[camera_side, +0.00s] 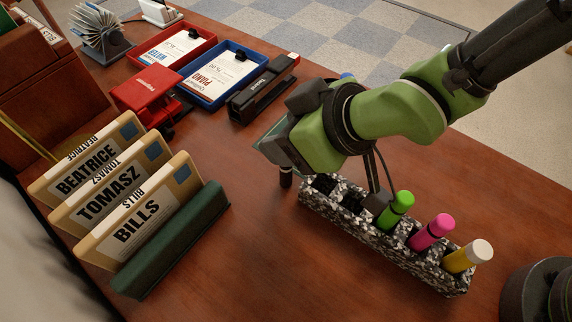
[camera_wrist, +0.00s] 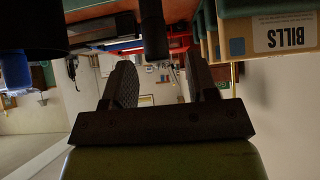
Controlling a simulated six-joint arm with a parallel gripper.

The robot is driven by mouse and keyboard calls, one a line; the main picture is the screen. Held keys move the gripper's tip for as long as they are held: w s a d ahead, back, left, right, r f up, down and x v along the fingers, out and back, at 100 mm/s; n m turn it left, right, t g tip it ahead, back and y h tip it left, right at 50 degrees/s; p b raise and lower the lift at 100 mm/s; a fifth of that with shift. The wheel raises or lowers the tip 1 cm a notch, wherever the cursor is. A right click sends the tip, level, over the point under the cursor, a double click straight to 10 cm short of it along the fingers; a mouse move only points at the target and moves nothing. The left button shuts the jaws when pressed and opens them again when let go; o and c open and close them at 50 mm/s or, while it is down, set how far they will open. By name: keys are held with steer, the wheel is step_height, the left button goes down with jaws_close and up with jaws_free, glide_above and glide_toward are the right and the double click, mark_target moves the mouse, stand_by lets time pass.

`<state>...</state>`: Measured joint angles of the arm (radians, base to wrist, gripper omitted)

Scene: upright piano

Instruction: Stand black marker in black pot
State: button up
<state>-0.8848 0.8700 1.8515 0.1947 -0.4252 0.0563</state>
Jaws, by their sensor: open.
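The black marker (camera_side: 286,177) stands upright on the wooden desk, just left of the rack's end. Its upper part is hidden behind my gripper (camera_side: 272,150) in the side view. In the wrist view, which is upside down, the black marker (camera_wrist: 154,30) hangs from the top edge. There, my gripper (camera_wrist: 160,72) is open and empty, and the marker lines up with the gap between its two fingers. A black rounded thing (camera_wrist: 30,25), likely the black pot, shows at top left with a blue marker (camera_wrist: 15,70). In the side view my arm hides this pot.
A speckled rack (camera_side: 330,214) holds green (camera_side: 397,207), pink (camera_side: 433,231) and yellow (camera_side: 467,255) markers under my arm. Label folders (camera_side: 145,215) stand in a green holder at left. A stapler (camera_side: 263,90), red tray (camera_side: 172,52) and blue tray (camera_side: 222,74) lie behind.

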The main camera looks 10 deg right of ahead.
mark_target(286, 170)
steer(key=f, duration=0.2)
steer(key=w+a+f, duration=0.1)
steer(key=shift+f, duration=0.35)
steer(key=shift+w+a+f, duration=0.2)
steer(key=shift+a+f, duration=0.05)
steer(key=shift+f, duration=0.05)
jaws_close()
